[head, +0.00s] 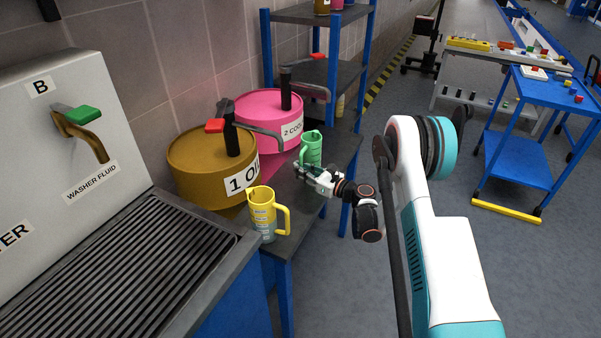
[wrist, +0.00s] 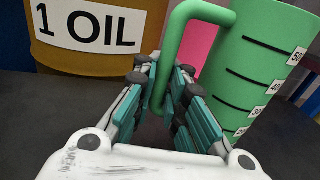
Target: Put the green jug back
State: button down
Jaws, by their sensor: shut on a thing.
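The green jug (head: 311,147) stands upright on the dark bench, in front of the pink drum in the head view. It also fills the upper right of the wrist view (wrist: 262,70), with graduation marks on its side. My gripper (head: 304,171) reaches it from the right in the head view. In the wrist view my gripper (wrist: 160,108) is shut on the lower part of the jug's handle (wrist: 168,55). The jug's base is partly hidden by my fingers, so I cannot tell whether it touches the bench.
A yellow jug (head: 262,212) stands at the bench's near end. The brown oil drum (head: 195,180) and pink coolant drum (head: 255,105), both with pump taps, stand behind. A blue-framed shelf (head: 340,75) rises at the back. A grated sink unit (head: 130,265) is at left.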

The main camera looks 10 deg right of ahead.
jog(key=shift+r, duration=0.1)
jog(key=c, duration=2.1)
grip_release()
jog(key=shift+f, duration=0.2)
jog(key=shift+c, duration=0.2)
jog(key=o, duration=0.5)
